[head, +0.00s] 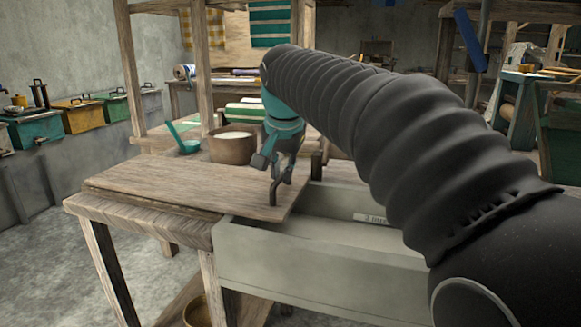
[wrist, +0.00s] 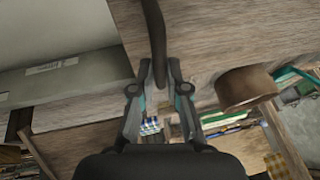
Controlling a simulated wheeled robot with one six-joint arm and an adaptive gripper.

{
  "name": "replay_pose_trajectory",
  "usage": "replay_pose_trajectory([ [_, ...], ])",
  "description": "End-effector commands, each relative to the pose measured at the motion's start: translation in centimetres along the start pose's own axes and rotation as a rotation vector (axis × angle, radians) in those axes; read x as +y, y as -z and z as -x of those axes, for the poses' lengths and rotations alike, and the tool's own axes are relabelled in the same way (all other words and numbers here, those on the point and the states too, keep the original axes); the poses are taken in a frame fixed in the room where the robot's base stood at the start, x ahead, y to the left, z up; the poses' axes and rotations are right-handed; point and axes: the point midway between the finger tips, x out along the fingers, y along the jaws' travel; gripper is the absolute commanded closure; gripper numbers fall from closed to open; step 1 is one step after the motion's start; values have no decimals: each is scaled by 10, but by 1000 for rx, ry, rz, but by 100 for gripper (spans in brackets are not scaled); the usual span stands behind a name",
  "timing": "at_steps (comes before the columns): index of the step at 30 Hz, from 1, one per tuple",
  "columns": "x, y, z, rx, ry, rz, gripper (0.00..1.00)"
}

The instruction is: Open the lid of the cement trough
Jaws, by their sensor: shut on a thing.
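The cement trough (head: 320,262) is a long pale grey box with a label inside, seen at the lower middle of the head view; its wall and label also show at the left of the wrist view (wrist: 60,75). Its wooden lid (head: 180,185) is a flat plank lying to the left, over the table and the trough's left end. The trough's right part is uncovered. A dark bar handle (head: 273,192) stands near the lid's right edge. My gripper (head: 284,168) is shut on this handle, which runs between the fingers in the wrist view (wrist: 156,82).
A brown pot (head: 232,150) with pale contents and a teal ladle (head: 188,146) stand behind the lid. Wooden loom posts (head: 130,65) rise at the back left. Coloured boxes (head: 80,115) line the left wall. Grey floor is clear at the lower left.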

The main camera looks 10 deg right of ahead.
Motion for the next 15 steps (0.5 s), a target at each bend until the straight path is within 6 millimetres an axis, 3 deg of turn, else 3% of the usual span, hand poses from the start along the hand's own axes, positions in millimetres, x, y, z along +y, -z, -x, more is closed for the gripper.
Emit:
replay_pose_trajectory([
  [11,-1,1,0,4,1,-1,100],
  [12,-1,1,0,3,1,-1,76],
  [14,-1,1,0,3,0,-1,61],
  [15,-1,0,0,3,0,-1,61],
])
